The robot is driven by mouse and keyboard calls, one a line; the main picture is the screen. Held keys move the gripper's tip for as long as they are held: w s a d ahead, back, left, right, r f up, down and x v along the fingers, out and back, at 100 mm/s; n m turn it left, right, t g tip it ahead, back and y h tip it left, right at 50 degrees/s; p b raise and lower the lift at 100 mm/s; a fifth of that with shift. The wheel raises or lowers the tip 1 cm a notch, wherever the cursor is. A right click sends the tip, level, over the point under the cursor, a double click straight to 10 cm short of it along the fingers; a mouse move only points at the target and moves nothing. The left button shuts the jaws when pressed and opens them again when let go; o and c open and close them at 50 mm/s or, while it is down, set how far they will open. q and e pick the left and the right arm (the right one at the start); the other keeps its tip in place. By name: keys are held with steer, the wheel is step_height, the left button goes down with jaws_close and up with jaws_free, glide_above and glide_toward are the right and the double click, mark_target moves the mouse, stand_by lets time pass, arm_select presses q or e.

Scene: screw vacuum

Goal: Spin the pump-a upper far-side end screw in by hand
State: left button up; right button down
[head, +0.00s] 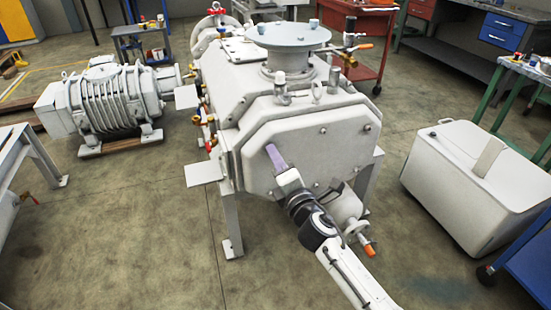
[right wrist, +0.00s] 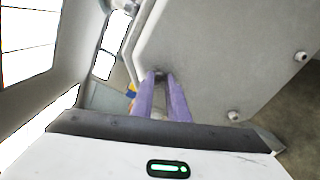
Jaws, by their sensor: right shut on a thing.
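The pump-a (head: 240,75) is a large pale grey machine on a stand in the middle of the head view. Its faceted end plate (head: 300,145) faces me and carries several small screws. My right gripper (head: 271,150) reaches up from the lower right, its purple fingers at the plate's upper left part. In the right wrist view the fingers (right wrist: 161,78) are nearly together, their tips on a small dark screw head (right wrist: 159,72) at the plate. The screw is mostly hidden by the fingers, so its depth cannot be told. My left gripper is not in view.
Other screws show on the plate in the right wrist view, one at the right (right wrist: 301,57) and one lower (right wrist: 233,115). A pipe fitting with an orange end (head: 368,249) sits below the plate beside my arm. A white bin (head: 440,190) stands to the right.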

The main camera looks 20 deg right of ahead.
steer(key=shift+f+m, duration=0.15)
steer(key=shift+m, duration=0.35)
steer(key=c, duration=1.7)
jaws_free()
steer(key=s, duration=1)
steer(key=shift+s+d, duration=0.2)
